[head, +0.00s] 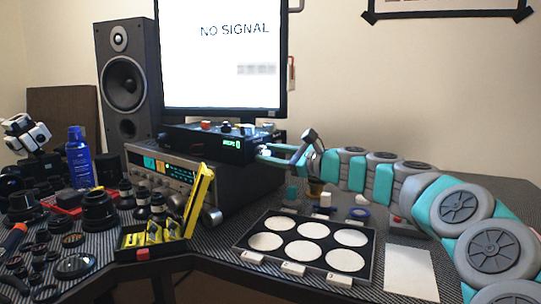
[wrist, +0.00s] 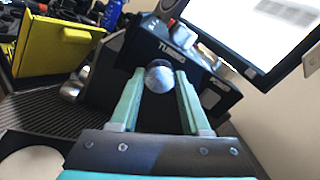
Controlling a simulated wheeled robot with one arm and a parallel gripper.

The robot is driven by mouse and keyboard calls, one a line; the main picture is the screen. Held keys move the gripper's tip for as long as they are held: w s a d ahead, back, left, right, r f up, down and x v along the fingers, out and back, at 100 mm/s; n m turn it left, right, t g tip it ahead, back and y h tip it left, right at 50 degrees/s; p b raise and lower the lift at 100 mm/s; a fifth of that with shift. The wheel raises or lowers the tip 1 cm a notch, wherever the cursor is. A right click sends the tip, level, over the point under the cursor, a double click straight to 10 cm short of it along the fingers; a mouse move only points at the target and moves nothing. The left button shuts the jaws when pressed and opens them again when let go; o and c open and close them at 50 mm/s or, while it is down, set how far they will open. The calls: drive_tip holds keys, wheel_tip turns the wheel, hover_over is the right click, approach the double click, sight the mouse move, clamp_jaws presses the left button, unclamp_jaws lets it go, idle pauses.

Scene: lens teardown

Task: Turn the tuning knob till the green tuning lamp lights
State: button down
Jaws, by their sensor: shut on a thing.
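In the wrist view a round silver tuning knob (wrist: 159,78) sits on a dark panel (wrist: 120,65), under a white label reading TUNING. My gripper (wrist: 156,84) is shut on the knob, with one teal finger on each side of it. The box's front shows small green lit characters (head: 231,144). I cannot make out a separate green tuning lamp in either view.
The monitor (head: 222,55) reads NO SIGNAL. A silver-fronted receiver (head: 165,172) stands below the box, with a yellow case (head: 198,195) before it. Many lenses crowd the left of the bench. A tray with white discs (head: 246,252) lies in front of my arm.

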drive_tip(key=shift+f, duration=0.1)
drive_tip(key=shift+c, duration=1.8)
unclamp_jaws()
drive_tip(key=v, duration=0.8)
drive_tip(key=shift+a, duration=0.1)
